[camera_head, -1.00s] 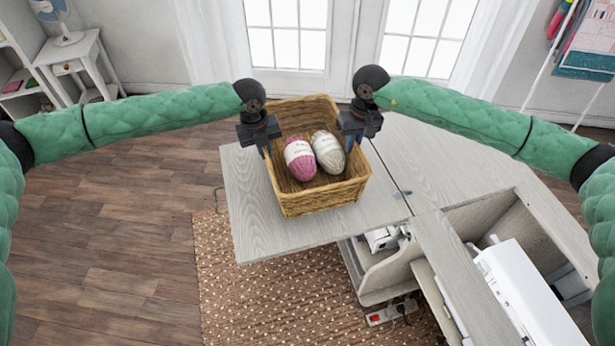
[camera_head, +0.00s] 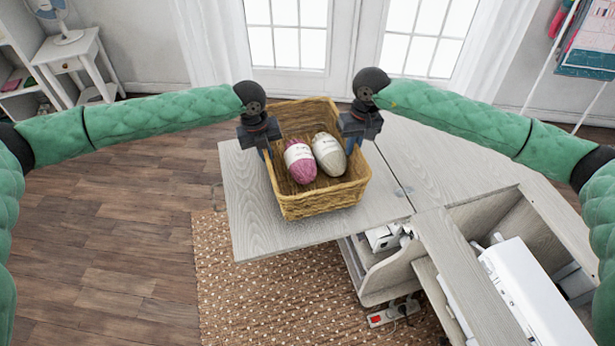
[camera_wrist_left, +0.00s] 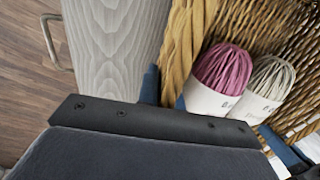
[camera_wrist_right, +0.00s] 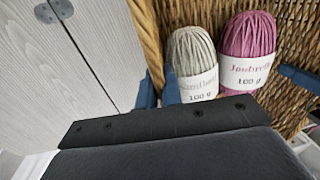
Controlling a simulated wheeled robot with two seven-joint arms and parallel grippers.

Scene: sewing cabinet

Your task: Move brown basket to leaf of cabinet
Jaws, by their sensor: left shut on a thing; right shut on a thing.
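The brown woven basket (camera_head: 322,203) is over the extended grey leaf of the cabinet (camera_head: 262,225), upright; I cannot tell whether it touches the leaf. It holds a pink yarn ball (camera_head: 300,162) and a cream yarn ball (camera_head: 328,155). My left gripper (camera_head: 266,152) is shut on the basket's left wall, which also shows in the left wrist view (camera_wrist_left: 185,45). My right gripper (camera_head: 352,146) is shut on its right wall, seen in the right wrist view (camera_wrist_right: 150,45). The fingertips are partly hidden by the rim and gripper bodies.
The cabinet's main top (camera_head: 440,165) lies to the right, with an open compartment holding a white machine (camera_head: 535,290). A power strip (camera_head: 392,314) lies below on the brown dotted rug (camera_head: 270,300). Bare leaf shows left of and in front of the basket.

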